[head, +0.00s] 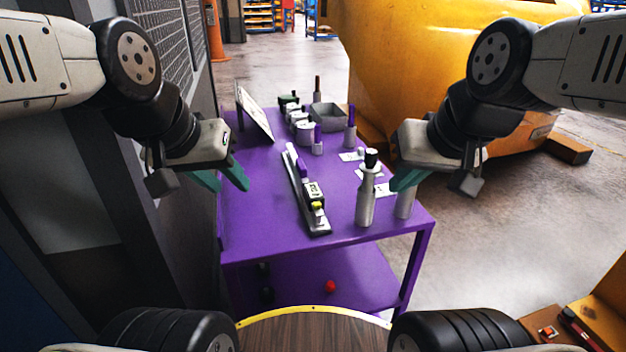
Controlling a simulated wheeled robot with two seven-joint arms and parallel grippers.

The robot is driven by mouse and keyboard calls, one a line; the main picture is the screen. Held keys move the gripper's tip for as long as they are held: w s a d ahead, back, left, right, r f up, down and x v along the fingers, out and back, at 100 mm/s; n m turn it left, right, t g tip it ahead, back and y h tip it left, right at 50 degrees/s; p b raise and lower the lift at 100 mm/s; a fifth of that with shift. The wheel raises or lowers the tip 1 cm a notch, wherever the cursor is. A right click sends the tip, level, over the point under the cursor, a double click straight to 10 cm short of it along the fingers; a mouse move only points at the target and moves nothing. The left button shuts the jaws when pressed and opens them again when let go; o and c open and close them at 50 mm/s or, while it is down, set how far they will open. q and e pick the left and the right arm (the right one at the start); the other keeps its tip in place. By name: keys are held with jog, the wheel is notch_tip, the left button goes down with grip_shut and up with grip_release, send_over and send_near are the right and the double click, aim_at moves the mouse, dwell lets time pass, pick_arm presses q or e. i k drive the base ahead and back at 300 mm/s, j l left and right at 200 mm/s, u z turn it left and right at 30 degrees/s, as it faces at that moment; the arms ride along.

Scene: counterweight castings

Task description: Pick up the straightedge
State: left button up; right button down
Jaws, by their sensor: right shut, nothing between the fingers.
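The straightedge (297,184) is a long, narrow, pale bar lying on the purple table (262,205), running from the middle of the top towards the near edge. My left gripper (231,187) shows two green fingers spread apart, empty, to the left of the straightedge. My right gripper (394,188) is shut and empty, to its right, beside the bottles and apart from the straightedge.
A silver bottle with a black top (366,205) stands right of the straightedge, with another can (404,204) beside it. A grey tray (327,117), several small items and a tilted board (255,115) are farther back. The table's left front is clear.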

aim_at(311, 193)
jog(key=i+j+z, duration=0.1)
jog(key=z, duration=0.25)
jog(key=i+j+z, duration=0.1)
jog(key=j+z, duration=0.5)
jog(key=z, duration=0.15)
